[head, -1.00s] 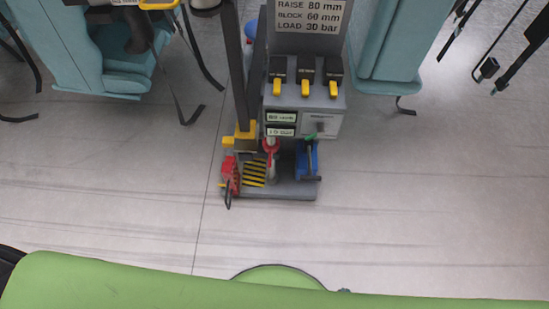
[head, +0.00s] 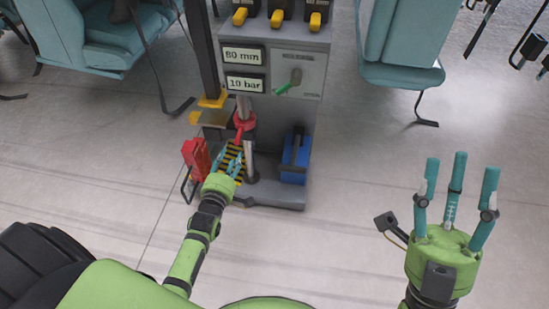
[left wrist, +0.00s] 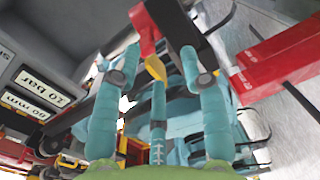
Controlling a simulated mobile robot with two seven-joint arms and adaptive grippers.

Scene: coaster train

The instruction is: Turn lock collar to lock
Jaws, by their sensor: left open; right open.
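The lock collar (head: 245,121) is a red ring with a short red handle around a silver upright rod on the grey jack stand. My left gripper (head: 232,160) is open just below and in front of the collar, with its fingers pointing up toward it. In the left wrist view, a red bar (left wrist: 145,30), likely the collar's handle, shows beyond the open fingers (left wrist: 158,62). Whether any finger touches it I cannot tell. My right gripper (head: 455,175) is open and empty, out to the right, away from the stand.
The stand has displays (head: 243,56) reading 80 mm and 10 bar, a green valve lever (head: 288,85) and yellow-tipped levers above. A red block (head: 195,158) and a blue block (head: 295,157) flank the rod. Teal seats (head: 405,50) with hanging straps stand behind.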

